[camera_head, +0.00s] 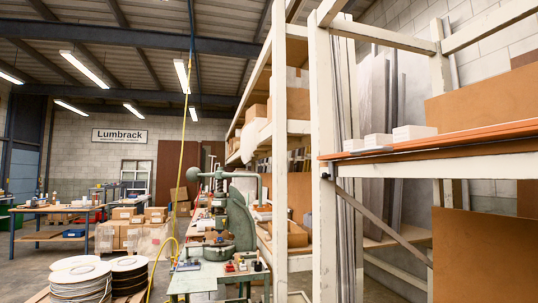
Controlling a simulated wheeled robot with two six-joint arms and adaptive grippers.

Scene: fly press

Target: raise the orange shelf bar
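A long orange bar (480,134) lies at the right along the front of a shelf on the white timber rack. Neither of my grippers is in view, and nothing is seen touching the bar.
The white rack post (323,170) stands at the bar's left end, with a diagonal brace (385,222) below. Small white boxes (413,132) sit behind the bar. A green fly press (238,217) stands on a bench at centre. Cable reels (80,275) lie at lower left.

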